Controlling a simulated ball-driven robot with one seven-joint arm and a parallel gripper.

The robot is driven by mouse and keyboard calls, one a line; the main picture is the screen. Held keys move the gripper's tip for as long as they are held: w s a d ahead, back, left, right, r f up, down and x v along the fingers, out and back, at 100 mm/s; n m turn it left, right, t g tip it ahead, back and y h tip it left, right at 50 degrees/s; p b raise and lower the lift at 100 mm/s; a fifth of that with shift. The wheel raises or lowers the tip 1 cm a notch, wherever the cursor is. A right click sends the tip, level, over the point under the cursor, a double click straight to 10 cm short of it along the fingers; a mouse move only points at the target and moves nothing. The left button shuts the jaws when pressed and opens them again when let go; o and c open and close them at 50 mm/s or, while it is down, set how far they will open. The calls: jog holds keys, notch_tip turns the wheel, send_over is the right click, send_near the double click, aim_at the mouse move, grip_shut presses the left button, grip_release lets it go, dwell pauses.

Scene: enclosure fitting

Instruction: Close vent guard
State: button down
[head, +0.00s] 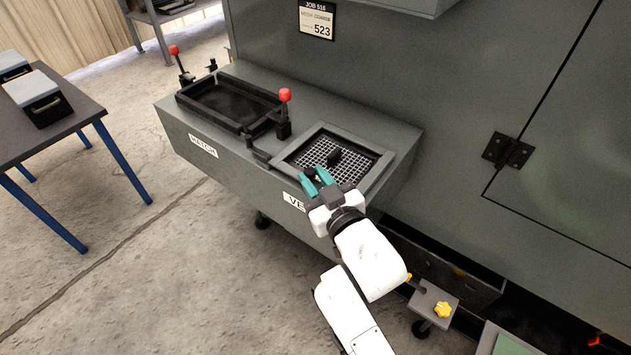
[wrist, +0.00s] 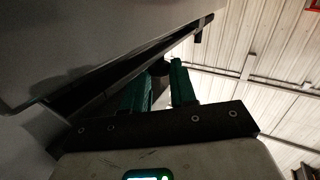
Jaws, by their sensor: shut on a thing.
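The vent opening on the bench front has a square grey frame (head: 384,172) with a pale wire mesh (head: 322,150) inside it. That knob also shows as a dark round end between the fingertips in the wrist view (wrist: 160,67). Which part the held knob belongs to is hard to tell. My gripper covers part of the "VE" label (head: 294,201).
Left on the same bench is a black hatch frame (head: 238,125) with red-knobbed clamps (head: 285,96). A dark panel (head: 505,150) with a hinge rises behind. A table (head: 60,133) with cases stands at far left. A yellow knob (head: 442,310) sits low at right.

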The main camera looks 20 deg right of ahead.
jog(key=shift+f, duration=0.45)
jog(key=c, duration=0.9)
grip_release()
jog(key=shift+r, duration=0.1)
jog(key=s, duration=0.3)
jog(key=s+d, duration=0.1)
jog(key=s, duration=0.6)
jog(key=shift+s+d+r, duration=0.3)
jog(key=shift+s, duration=0.1)
jog(key=s+d+f+m+g+h+p, duration=0.1)
jog(key=s+d+f+g+p, duration=0.2)
jog(key=s, duration=0.4)
jog(key=s+d+f+m+g+p, duration=0.1)
jog(key=s+d+f+g+p, duration=0.2)
jog(key=s+g, duration=0.4)
jog(key=s+d+f+m+g+h+p, duration=0.1)
jog(key=s+d+f+m+g+p, duration=0.1)
jog(key=s+d+g, duration=0.4)
jog(key=shift+s+d+f+h+p, duration=0.1)
jog(key=shift+s+f+p, duration=0.15)
jog(key=shift+s+p, duration=0.25)
jog(key=shift+s+f+h+p, duration=0.1)
jog(key=shift+s+f+p, duration=0.15)
jog(key=shift+s, duration=0.35)
jog(key=shift+s+d+f+h+p, duration=0.1)
jog(key=shift+s+f+p, duration=0.15)
jog(key=shift+s+p, duration=0.25)
